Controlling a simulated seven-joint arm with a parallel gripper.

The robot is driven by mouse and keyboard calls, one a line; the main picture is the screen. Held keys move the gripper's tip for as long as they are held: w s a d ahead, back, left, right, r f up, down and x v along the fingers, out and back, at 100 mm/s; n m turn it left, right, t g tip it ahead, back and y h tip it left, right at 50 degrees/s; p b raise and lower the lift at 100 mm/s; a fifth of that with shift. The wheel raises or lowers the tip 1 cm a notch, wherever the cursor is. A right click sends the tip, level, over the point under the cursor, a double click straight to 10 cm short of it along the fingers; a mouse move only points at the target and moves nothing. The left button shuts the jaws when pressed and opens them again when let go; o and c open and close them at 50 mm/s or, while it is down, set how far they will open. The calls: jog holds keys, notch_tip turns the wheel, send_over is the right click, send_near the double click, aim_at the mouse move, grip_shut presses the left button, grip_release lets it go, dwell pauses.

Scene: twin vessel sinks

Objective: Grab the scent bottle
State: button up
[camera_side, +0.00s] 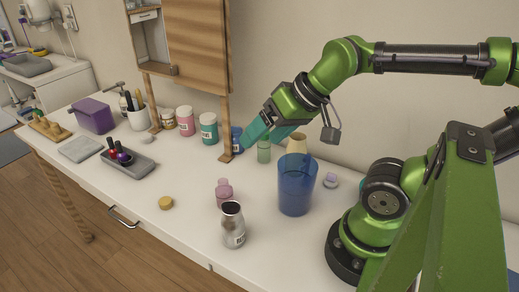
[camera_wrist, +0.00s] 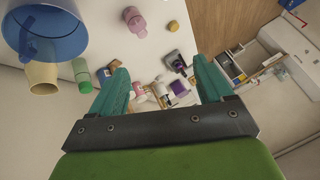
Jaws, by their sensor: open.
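No label marks a scent bottle clearly; two small bottles could be it. A pink bottle (camera_side: 224,193) with a narrower top stands upright near the table's middle, and it shows at the top of the wrist view (camera_wrist: 135,21). A small green bottle (camera_side: 264,153) stands farther back, and it shows left of my fingers in the wrist view (camera_wrist: 82,76). My gripper (camera_side: 258,144) has teal fingers, open and empty, above the back of the table. The green bottle is just right of the fingertips in the side view; the pink one is nearer the front.
A blue translucent cup (camera_side: 296,190) stands right of the bottles, with a cream vessel (camera_side: 297,144) behind it. A silver bottle (camera_side: 232,225) stands in front. A blue jar (camera_side: 237,140) is beside my fingertips and a wooden cabinet leg (camera_side: 225,128).

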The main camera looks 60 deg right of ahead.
jog(key=m+g+y, duration=0.4)
jog(key=m+y, duration=0.7)
jog(key=m, duration=0.5)
send_over(218, 203)
jog(key=s+d, duration=0.1)
jog(key=d, duration=0.2)
notch_tip(218, 203, down, 16)
jog(key=shift+d+f, duration=0.15)
jog(key=shift+f, duration=0.05)
jog(key=shift+d+f+m, duration=0.1)
jog(key=shift+f+m, duration=0.15)
jog(key=shift+m, duration=0.15)
notch_tip(218, 203, down, 4)
jog(key=shift+w+f, duration=0.1)
jog(key=shift+f, duration=0.1)
notch_tip(218, 203, down, 3)
jog(key=shift+r, duration=0.1)
jog(key=shift+x, duration=1.45)
jog(key=shift+r, duration=0.15)
jog(key=shift+c, duration=0.3)
